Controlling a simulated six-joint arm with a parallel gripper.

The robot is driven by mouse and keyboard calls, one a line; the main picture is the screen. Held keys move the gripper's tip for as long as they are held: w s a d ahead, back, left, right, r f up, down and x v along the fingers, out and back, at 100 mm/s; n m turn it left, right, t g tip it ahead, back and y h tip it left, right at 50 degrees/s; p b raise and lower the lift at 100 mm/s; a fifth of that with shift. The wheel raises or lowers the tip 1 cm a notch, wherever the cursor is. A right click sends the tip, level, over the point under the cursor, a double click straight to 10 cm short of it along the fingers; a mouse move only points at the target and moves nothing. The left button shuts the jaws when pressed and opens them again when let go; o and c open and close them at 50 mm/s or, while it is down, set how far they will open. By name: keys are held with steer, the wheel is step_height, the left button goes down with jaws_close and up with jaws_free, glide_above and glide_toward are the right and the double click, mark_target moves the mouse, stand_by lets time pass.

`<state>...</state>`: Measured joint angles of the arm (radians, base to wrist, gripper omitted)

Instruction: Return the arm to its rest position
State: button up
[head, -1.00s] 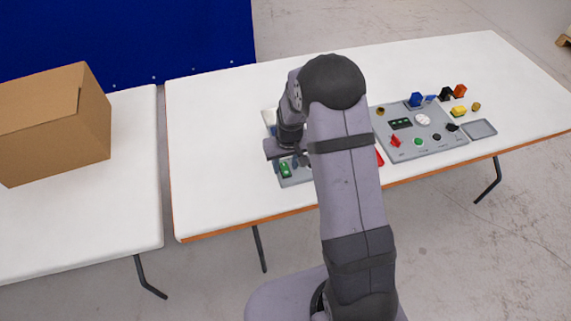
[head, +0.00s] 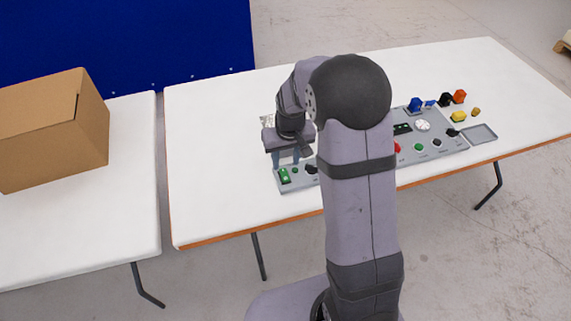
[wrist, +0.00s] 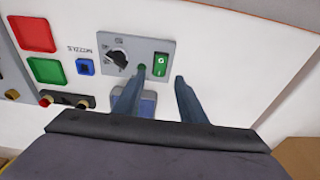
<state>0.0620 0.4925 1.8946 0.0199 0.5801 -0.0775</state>
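My arm reaches over the white table, and my gripper (head: 285,163) hangs fingers-down above the left end of a grey panel (head: 290,187). In the wrist view my gripper (wrist: 161,74) shows two blue-grey fingers set apart with nothing held between them. Beyond the fingertips lies a grey plate with a green rocker switch (wrist: 160,66) and a black knob (wrist: 118,58). A blue block (wrist: 148,102) shows partly behind the fingers. My arm hides the middle of the panel area in the head view.
A second grey panel (head: 437,144) with buttons, a white dial and a grey tray (head: 479,134) lies to the right. Small coloured pieces, including an orange one (head: 459,97), stand behind it. A cardboard box (head: 60,130) sits on the left table. The table's left part is clear.

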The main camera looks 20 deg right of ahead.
steer(key=shift+r, duration=0.2)
steer(key=shift+s, duration=0.1)
steer(key=s+f+g, duration=0.3)
steer(key=s+g, duration=0.1)
steer(key=s, duration=1.1)
steer(key=s+a+r, duration=0.2)
steer(key=s+r, duration=0.1)
steer(key=s, duration=0.6)
steer(key=r, duration=0.1)
steer(key=w+r+t, duration=0.1)
steer(key=r, duration=0.1)
steer(key=r+t+p, duration=0.1)
steer(key=r, duration=0.1)
steer(key=shift+w+a, duration=0.25)
steer(key=shift+f, duration=0.1)
